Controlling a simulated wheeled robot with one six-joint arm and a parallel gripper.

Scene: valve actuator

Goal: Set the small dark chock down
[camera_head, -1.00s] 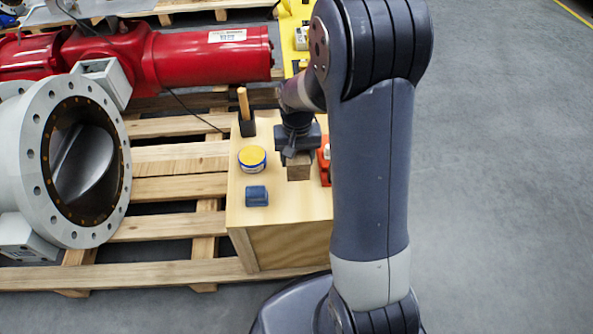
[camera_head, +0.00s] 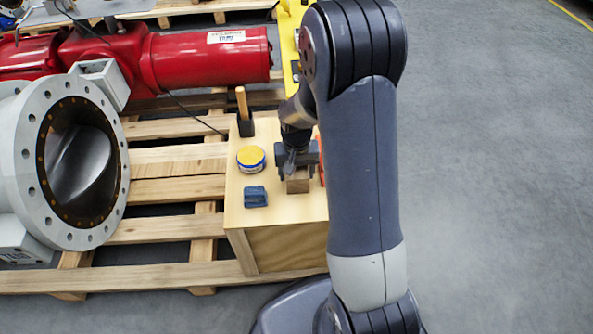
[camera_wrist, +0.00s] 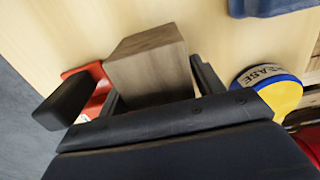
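The small dark chock is a brown wooden block (camera_head: 298,184) below my gripper (camera_head: 297,166) in the head view, at the right part of a pale wooden box top (camera_head: 236,205). In the wrist view the chock (camera_wrist: 152,70) stands between the two fingers of my gripper (camera_wrist: 135,92). The left finger is clear of the chock, with a red thing showing in the gap. The right finger looks slightly apart too. My gripper looks open around the chock. The chock's underside is hidden, so its contact with the box top cannot be seen clearly.
A yellow-lidded grease tin (camera_head: 251,158) and a folded blue cloth (camera_head: 256,197) lie left of the chock. A dark holder with a wooden handle (camera_head: 244,115) stands behind. A red object (camera_wrist: 95,88) is close beside the left finger.

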